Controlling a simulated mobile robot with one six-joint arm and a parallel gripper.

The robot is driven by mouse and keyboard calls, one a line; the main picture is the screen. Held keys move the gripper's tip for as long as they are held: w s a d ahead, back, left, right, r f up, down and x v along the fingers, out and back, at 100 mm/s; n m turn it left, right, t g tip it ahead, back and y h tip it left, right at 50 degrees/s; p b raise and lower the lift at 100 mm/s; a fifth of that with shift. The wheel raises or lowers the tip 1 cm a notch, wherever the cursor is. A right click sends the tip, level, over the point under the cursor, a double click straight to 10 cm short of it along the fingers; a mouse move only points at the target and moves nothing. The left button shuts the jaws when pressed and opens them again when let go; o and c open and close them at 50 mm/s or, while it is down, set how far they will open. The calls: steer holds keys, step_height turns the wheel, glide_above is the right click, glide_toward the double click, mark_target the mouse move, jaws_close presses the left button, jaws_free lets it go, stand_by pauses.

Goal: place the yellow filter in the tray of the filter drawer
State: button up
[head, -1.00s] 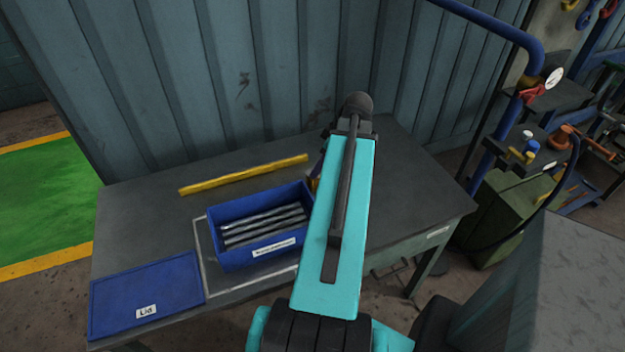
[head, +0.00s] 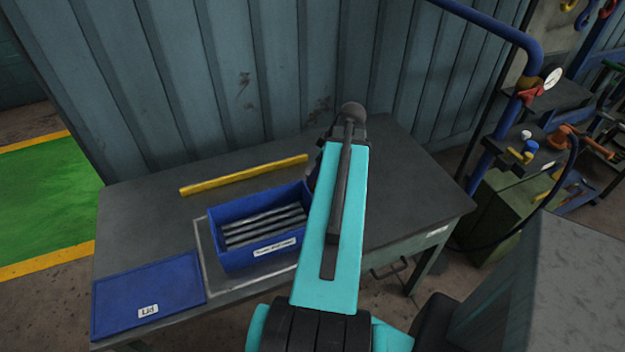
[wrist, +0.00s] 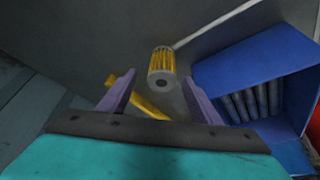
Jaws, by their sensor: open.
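The yellow filter (wrist: 162,62) shows in the wrist view as a short cylinder with yellow pleats, pale end caps and a dark hole in the near end. My gripper (wrist: 159,77) is open, with its two purple fingers on either side of the filter's line in the picture. The filter appears at or just beyond the fingertips; I cannot tell whether they touch it. In the head view my arm hides the filter and most of my gripper. A drawer front with a handle (head: 389,268) shows under the workbench (head: 410,195); I cannot make out a filter tray.
A blue bin (head: 243,259) holding several grey rods stands on the bench left of my arm; it also shows in the wrist view (wrist: 245,62). A blue lid (head: 148,293) lies front left. A yellow bar (head: 243,175) lies behind the bin. The bench's right part is clear.

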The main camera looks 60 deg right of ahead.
steer(key=shift+p+x, duration=0.5)
steer(key=shift+x, duration=0.35)
steer(key=shift+p+x, duration=0.3)
steer(key=shift+x, duration=0.95)
steer(key=shift+s+a, duration=0.1)
steer(key=shift+a, duration=0.05)
steer(key=c, duration=1.3)
steer(key=shift+r, duration=0.15)
steer(key=shift+r+b, duration=0.9)
steer(key=shift+r, duration=0.6)
steer(key=s+d+b, duration=0.1)
steer(key=s, duration=0.4)
steer(key=s+d+r+b, duration=0.1)
steer(key=s+b, duration=0.1)
steer(key=s, duration=0.3)
steer(key=s+d+b, duration=0.1)
steer(key=s+d, duration=0.1)
steer(key=s, duration=0.3)
steer(key=shift+s+d+r+b, duration=0.1)
steer(key=shift+s+r+b, duration=0.15)
steer(key=shift+r+b, duration=0.1)
